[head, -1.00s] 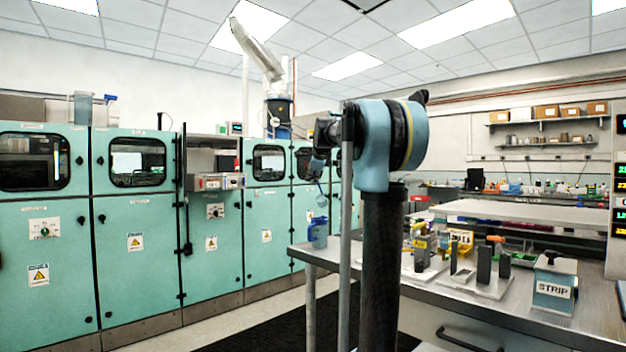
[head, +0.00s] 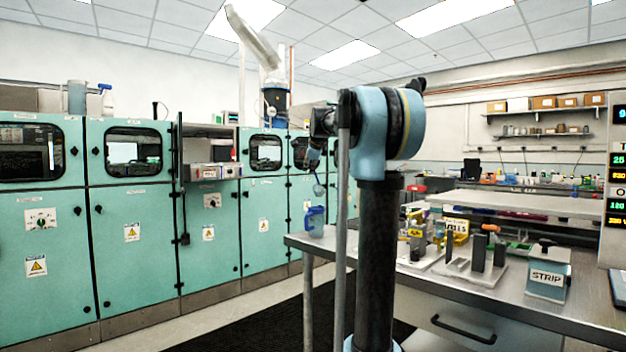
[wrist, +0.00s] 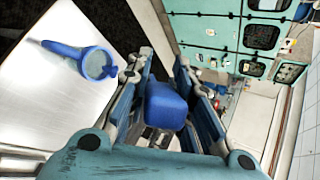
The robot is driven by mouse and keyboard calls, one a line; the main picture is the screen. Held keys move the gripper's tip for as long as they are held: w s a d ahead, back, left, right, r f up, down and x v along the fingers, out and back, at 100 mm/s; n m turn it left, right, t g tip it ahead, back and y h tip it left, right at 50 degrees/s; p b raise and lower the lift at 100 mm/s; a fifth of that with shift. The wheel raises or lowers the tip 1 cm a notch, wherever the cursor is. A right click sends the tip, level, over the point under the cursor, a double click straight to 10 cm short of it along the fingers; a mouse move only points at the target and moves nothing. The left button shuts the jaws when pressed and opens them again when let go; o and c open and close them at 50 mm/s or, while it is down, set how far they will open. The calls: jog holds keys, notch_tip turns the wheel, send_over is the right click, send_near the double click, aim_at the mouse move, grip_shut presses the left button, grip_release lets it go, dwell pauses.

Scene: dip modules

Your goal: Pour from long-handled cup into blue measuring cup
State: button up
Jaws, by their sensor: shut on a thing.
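My gripper (wrist: 165,100) is shut on the blue handle (wrist: 166,106) of the long-handled cup. In the head view, that cup (head: 319,189) hangs below my gripper on its thin handle, small and pale blue. The blue measuring cup (head: 315,222) stands upright on the left corner of the metal table, just below the held cup, with a small gap between them. In the wrist view, a blue cup shape (wrist: 97,63) with a round opening and a tapering tail shows over the pale table top at left; I cannot tell which cup it is. Contents are not visible.
The metal table (head: 425,285) carries a grey fixture plate (head: 470,270), yellow-labelled parts and a box marked STRIP (head: 548,275) further right. Green cabinets (head: 130,240) line the left. A dark mat (head: 270,320) lies on the floor between.

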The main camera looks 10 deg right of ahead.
jog(key=shift+n+t+h, duration=0.3)
jog(key=shift+t, duration=0.6)
jog(key=shift+s+a+f, duration=0.25)
jog(key=shift+s+f, duration=0.25)
jog(key=shift+f, duration=0.35)
jog(key=shift+s+a+f, duration=0.2)
jog(key=shift+s+f, duration=0.3)
jog(key=shift+f, duration=0.35)
jog(key=shift+s+f, duration=0.1)
jog(key=shift+f, duration=0.1)
jog(key=shift+s+a+f+n+t, duration=0.1)
jog(key=shift+s+f+t, duration=0.2)
jog(key=shift+f, duration=0.3)
jog(key=shift+s+a+f+n+t, duration=0.1)
jog(key=shift+s+a+f+t, duration=0.1)
jog(key=shift+f+t, duration=0.35)
jog(key=shift+s+a+f+n+t, duration=0.1)
jog(key=shift+s+f+t, duration=0.15)
jog(key=shift+f, duration=0.4)
jog(key=shift+s+f, duration=0.1)
dwell(0.5)
